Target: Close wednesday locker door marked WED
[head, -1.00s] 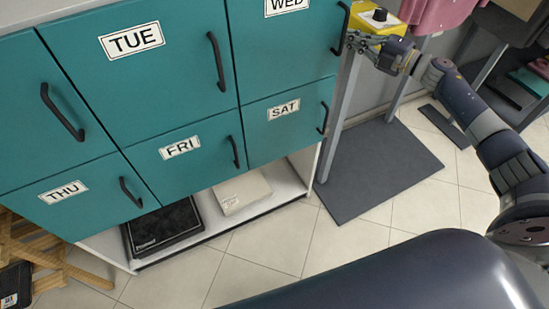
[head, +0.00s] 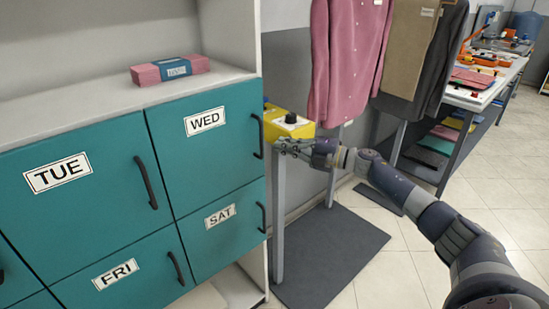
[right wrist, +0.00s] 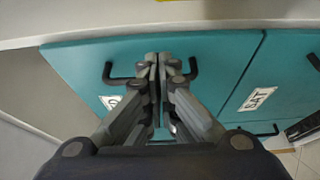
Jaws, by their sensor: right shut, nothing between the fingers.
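The teal locker door marked WED (head: 215,150) is in the middle of the head view and looks flush with its neighbours. Its black handle (head: 257,137) is upright near the door's right edge. My right gripper (head: 283,146) is just right of this handle, its fingers closed together and empty. In the right wrist view the shut fingers (right wrist: 163,62) lie over the middle of the WED door's handle (right wrist: 190,70) and hide part of it and of the label. I cannot tell whether they touch the door. My left gripper is not in view.
The TUE (head: 80,190), FRI (head: 125,270) and SAT (head: 225,230) doors adjoin it and look shut. Hanging garments (head: 345,60) are at the right. Dark mat (head: 330,250) covers floor below.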

